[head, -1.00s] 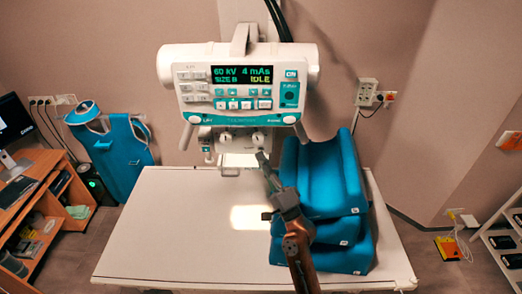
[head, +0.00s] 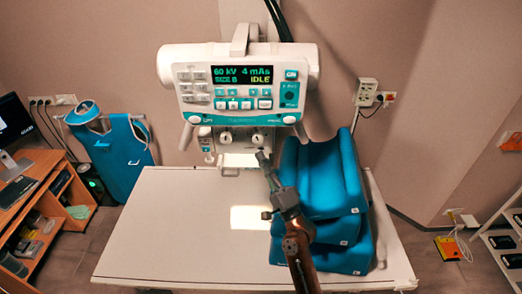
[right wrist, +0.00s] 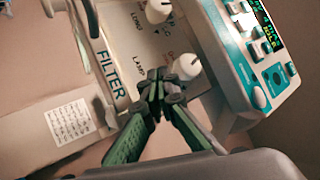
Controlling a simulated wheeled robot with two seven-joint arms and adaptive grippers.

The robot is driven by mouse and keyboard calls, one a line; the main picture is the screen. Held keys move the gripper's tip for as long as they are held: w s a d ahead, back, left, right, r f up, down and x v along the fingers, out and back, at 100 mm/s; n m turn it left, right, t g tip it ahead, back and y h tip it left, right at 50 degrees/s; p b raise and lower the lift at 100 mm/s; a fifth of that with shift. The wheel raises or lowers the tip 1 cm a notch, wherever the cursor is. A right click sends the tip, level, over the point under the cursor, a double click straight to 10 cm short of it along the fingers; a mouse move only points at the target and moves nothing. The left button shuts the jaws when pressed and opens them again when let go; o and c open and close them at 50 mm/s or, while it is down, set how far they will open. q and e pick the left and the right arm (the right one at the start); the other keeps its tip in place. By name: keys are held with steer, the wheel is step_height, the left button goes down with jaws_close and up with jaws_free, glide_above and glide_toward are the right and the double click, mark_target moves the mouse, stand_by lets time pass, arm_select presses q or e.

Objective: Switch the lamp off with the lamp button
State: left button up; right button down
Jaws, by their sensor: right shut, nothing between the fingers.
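The white collimator panel (head: 240,146) sits under the x-ray console. In the right wrist view it shows two white knobs (right wrist: 187,66), the word FILTER and smaller print. A bright lamp patch (head: 250,218) lies on the table below. My right gripper (head: 262,154) reaches up to the lower right of the panel, below the right knob. In the right wrist view its closed fingertips (right wrist: 158,80) are in front of or against the panel face; I cannot tell whether they touch. They cover part of it, and I cannot make out the lamp button. My left gripper is not in view.
The console (head: 240,90) reads 60 kV, 4 mAs, IDLE. Stacked blue cushions (head: 325,190) stand right beside my right arm on the white table (head: 165,235). The table's left part is clear. A desk (head: 30,200) stands at the left.

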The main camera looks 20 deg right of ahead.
steer(key=shift+w+d, duration=0.15)
steer(key=shift+w, duration=0.2)
steer(key=shift+w+d, duration=0.15)
steer(key=shift+w, duration=0.3)
stand_by(1.4)
steer(key=shift+f, duration=0.2)
steer(key=shift+s+f, duration=0.1)
steer(key=shift+s, duration=0.05)
steer(key=shift+s+f, duration=0.1)
steer(key=shift+s, duration=0.3)
steer(key=shift+s+a+r+p, duration=0.1)
steer(key=shift+s+a+p, duration=0.2)
steer(key=shift+s, duration=0.55)
steer(key=shift+s+a+r+p, duration=0.15)
steer(key=shift+s+a, duration=0.1)
steer(key=shift+s, duration=0.55)
steer(key=shift+s+a+p, duration=0.25)
steer(key=shift+s+a, duration=0.05)
steer(key=shift+s, duration=0.55)
